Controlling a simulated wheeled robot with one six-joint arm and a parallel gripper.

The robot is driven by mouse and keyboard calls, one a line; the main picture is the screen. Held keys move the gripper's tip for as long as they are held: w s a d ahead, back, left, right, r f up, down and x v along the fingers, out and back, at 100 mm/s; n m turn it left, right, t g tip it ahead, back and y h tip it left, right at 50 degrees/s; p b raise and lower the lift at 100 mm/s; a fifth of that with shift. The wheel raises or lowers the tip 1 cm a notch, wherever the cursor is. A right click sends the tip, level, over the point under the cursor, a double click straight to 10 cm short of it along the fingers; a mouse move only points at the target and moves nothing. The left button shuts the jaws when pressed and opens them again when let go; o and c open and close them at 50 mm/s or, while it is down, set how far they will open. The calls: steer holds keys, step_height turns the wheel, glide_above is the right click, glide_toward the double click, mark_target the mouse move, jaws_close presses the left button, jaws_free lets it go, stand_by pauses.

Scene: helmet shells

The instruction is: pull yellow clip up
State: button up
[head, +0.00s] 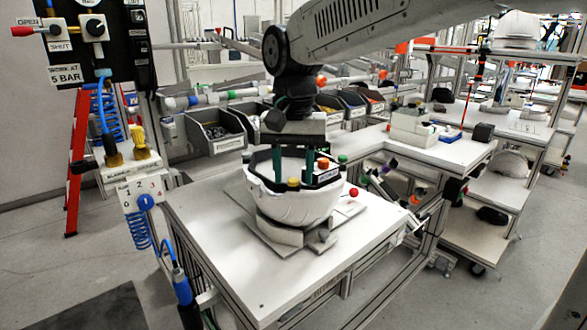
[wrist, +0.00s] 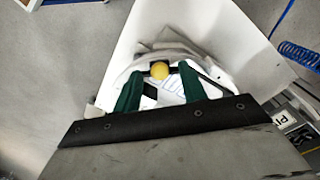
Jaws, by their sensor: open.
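The yellow clip (head: 293,183) is a small round knob at the near rim of the white helmet shell (head: 285,208). In the wrist view the yellow clip (wrist: 160,70) sits on a dark piece at the shell's edge. My gripper (head: 294,168) is over the shell, pointing down, with its two green fingers apart. In the wrist view my gripper (wrist: 160,77) has one finger on each side of the clip, with gaps showing, so it holds nothing. The depth between fingertips and clip is hard to judge.
The white table (head: 215,235) is mostly bare around the stand. Grey bins (head: 215,130) stand behind. A valve panel with blue hoses (head: 143,200) is at left.

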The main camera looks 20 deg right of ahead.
mark_target(294, 179)
jaws_close()
steer(key=shift+r, duration=0.65)
jaws_free()
step_height(294, 179, up, 8)
steer(key=shift+f, duration=0.1)
stand_by(0.3)
